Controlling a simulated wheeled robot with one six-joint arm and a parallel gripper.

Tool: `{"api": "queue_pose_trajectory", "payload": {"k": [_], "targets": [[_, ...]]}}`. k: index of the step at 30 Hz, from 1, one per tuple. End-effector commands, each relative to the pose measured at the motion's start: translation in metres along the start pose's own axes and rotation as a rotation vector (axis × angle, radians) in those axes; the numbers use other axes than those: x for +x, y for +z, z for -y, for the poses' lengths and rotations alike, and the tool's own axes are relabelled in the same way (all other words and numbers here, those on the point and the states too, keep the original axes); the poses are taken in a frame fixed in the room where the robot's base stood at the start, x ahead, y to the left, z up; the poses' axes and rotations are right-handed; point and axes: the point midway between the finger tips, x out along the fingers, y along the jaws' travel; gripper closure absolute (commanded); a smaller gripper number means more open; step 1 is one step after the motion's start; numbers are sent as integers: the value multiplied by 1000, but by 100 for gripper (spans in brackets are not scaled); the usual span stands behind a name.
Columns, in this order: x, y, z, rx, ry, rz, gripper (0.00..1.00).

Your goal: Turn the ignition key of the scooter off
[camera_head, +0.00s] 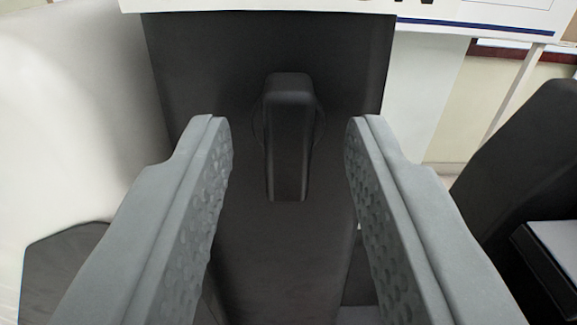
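The ignition key (288,140) is a dark, upright, rounded lever on a round base, set on a black panel (205,85) of the scooter. It stands vertical in the picture. My gripper (288,135) is open, with one grey dimpled finger on each side of the key. A gap shows between each finger and the key, and neither appears to touch it. How deep the fingertips reach relative to the key is hard to tell.
A white sign (480,14) with partly cut-off black lettering runs above the panel. A pale curved surface (70,120) is at the left. A dark, angled shape (525,150) stands at the right, beside a grey-topped block (558,250).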

Motion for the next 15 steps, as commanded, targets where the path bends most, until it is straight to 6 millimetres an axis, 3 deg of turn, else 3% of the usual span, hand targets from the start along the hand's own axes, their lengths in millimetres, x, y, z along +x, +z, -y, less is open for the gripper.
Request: {"api": "queue_pose_trajectory", "payload": {"k": [15], "targets": [[-80,-1,0,0,0,-1,65]]}}
